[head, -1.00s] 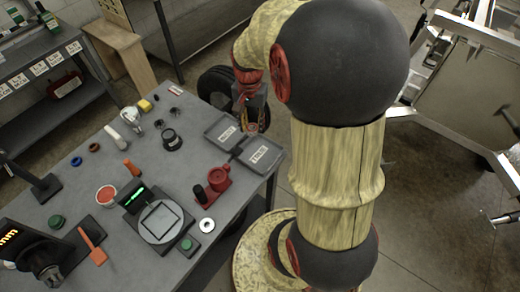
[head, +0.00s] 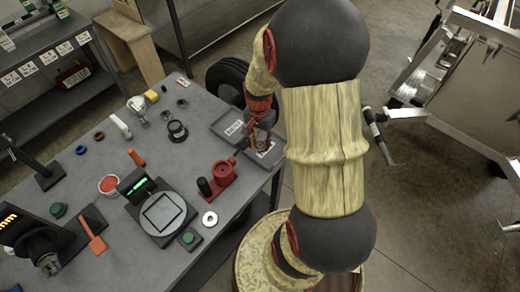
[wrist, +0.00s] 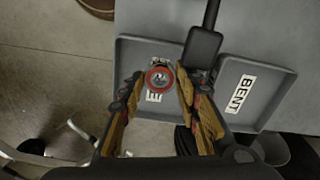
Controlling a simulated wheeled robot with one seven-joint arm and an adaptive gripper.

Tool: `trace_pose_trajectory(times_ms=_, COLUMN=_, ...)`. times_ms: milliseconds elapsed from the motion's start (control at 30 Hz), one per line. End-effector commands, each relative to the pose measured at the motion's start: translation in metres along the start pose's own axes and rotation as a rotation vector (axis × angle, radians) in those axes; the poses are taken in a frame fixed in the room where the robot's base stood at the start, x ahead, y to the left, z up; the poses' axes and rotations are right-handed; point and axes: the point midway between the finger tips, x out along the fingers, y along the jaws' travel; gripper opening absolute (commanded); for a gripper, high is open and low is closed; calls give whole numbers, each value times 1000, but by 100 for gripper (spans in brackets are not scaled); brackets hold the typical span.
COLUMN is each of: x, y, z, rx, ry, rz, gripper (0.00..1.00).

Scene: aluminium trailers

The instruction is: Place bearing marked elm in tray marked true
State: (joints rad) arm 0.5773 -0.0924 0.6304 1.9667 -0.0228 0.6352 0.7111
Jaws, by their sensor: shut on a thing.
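My gripper (wrist: 159,82) is shut on a small round bearing (wrist: 158,77) with a red ring around its metal centre; its mark cannot be read. In the wrist view the bearing is between the fingertips, above the grey tray marked true (wrist: 128,62), whose label it partly hides, leaving an E readable. The head view shows my gripper (head: 263,138) over that tray (head: 272,158) at the table's right edge. The tray marked bent (wrist: 280,82) lies beside it, and in the head view (head: 222,120) it is farther back.
A red fixture (head: 222,176) stands in front of the trays, with a pale washer (head: 210,218) nearby. A scale (head: 162,214) with a green display is farther left. Small dark rings (head: 182,103) and a black cylindrical part (head: 177,131) lie left of the trays.

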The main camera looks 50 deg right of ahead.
Motion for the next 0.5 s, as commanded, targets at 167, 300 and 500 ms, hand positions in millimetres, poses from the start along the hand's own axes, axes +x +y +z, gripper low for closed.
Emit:
trace_pose_trajectory(times_ms=167, x=24, y=0, z=1, rx=0, ry=-2, rz=2, gripper=5)
trace_pose_trajectory(times_ms=300, x=41, y=0, z=1, rx=0, ry=-1, rz=1, gripper=5)
trace_pose_trajectory(times_ms=500, x=42, y=-1, z=0, rx=0, ry=1, rz=-1, gripper=5)
